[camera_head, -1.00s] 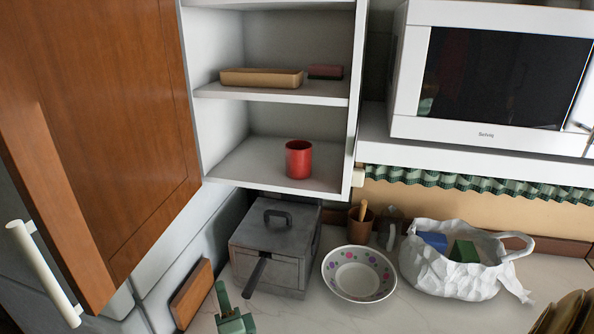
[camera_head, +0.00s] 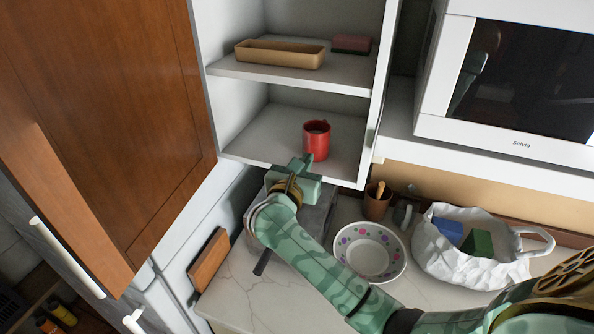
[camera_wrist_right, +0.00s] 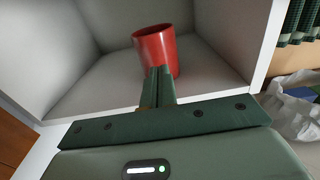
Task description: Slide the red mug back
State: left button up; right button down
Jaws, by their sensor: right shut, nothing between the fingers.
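The red mug (camera_head: 317,141) stands upright on the lower shelf (camera_head: 262,142) of the open white cabinet, near its front edge. It also shows in the right wrist view (camera_wrist_right: 156,50). My right gripper (camera_head: 304,162) is shut and empty, at the shelf's front edge just before the mug. In the right wrist view the closed fingertips (camera_wrist_right: 158,72) overlap the lower front of the mug; whether they touch it I cannot tell. My left gripper is not in view.
Bare shelf lies behind the mug. A tan tray (camera_head: 280,54) and a pink-and-green sponge (camera_head: 351,44) are on the shelf above. A wooden door (camera_head: 100,120) stands open at left. A grey box, a dotted bowl (camera_head: 368,252) and a white bag (camera_head: 470,255) are below.

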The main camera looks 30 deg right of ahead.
aim_at(314, 147)
jog(key=shift+p+x, duration=0.35)
jog(key=shift+x, duration=0.8)
jog(key=shift+w+d, duration=0.45)
jog(key=shift+w+d, duration=0.1)
jog(key=b+x, duration=0.4)
jog(key=x, duration=0.2)
jog(key=b+x, duration=0.5)
jog(key=x, duration=0.1)
jog(key=shift+w+d+f, duration=0.2)
jog(key=shift+w+d, duration=0.1)
jog(key=shift+w+d+r, duration=0.1)
jog(key=shift+d, duration=0.05)
jog(key=shift+r, duration=0.15)
